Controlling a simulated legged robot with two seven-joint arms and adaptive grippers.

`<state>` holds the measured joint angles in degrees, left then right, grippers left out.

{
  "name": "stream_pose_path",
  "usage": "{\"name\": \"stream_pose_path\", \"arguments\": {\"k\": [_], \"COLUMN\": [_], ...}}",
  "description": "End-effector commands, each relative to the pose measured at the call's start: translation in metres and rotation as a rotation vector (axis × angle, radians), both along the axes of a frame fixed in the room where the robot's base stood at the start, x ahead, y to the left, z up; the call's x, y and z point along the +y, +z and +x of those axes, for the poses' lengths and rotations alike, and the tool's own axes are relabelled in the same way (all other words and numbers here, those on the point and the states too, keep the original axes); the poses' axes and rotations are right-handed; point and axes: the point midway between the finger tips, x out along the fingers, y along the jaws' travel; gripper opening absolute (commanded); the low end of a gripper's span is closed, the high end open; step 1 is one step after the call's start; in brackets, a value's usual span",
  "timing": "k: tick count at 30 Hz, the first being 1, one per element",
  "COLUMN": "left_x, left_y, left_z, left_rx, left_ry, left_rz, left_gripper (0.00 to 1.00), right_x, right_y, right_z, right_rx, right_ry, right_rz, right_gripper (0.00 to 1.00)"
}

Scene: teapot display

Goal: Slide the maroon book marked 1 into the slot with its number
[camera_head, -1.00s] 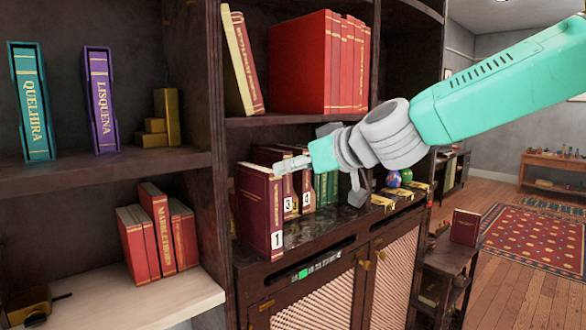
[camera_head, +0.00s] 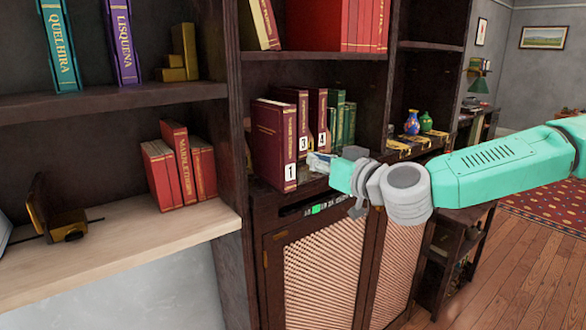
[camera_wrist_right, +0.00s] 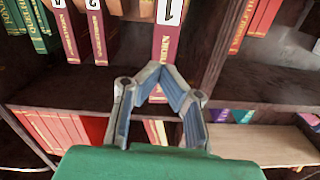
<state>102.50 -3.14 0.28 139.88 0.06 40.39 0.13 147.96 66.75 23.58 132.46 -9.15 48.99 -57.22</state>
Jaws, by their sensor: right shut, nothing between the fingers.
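The maroon book marked 1 (camera_head: 270,145) stands upright on the middle shelf, at the left end of a row. Its white label faces out low on the spine. It also shows in the right wrist view (camera_wrist_right: 168,42), which is upside down. My right gripper (camera_head: 318,163) is just right of the book's spine, near the label's height. Its fingers (camera_wrist_right: 161,72) are shut and empty, with the tips close to the spine; I cannot tell whether they touch it. My left gripper is not in view. No numbered slot can be made out clearly.
Maroon books marked 3 (camera_head: 301,112) and 4 (camera_head: 320,115) and several green books (camera_head: 343,122) stand right of book 1. A dark upright panel (camera_head: 225,130) is left of it. Vases (camera_head: 412,122) stand farther right. The lower left shelf (camera_head: 130,235) has bare room.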

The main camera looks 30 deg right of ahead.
Motion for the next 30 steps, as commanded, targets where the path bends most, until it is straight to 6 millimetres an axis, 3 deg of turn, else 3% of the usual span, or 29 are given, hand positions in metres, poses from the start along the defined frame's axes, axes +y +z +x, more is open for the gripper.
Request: {"name": "stream_pose_path", "arguments": {"k": [5, 19, 30], "left_x": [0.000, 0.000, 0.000], "left_y": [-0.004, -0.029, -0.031], "left_z": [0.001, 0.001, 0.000], "left_rx": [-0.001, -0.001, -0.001], "left_ry": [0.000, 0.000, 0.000], "left_rz": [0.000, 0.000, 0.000], "left_gripper": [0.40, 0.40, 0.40], "right_x": [-0.006, -0.007, -0.003], "right_y": [-0.005, -0.006, -0.003], "right_z": [-0.003, 0.044, 0.053], "right_rx": [-0.026, -0.027, -0.026], "right_ry": [-0.025, -0.026, -0.024], "right_rz": [0.014, 0.017, 0.017], "right_gripper": [0.00, 0.00, 0.00]}}
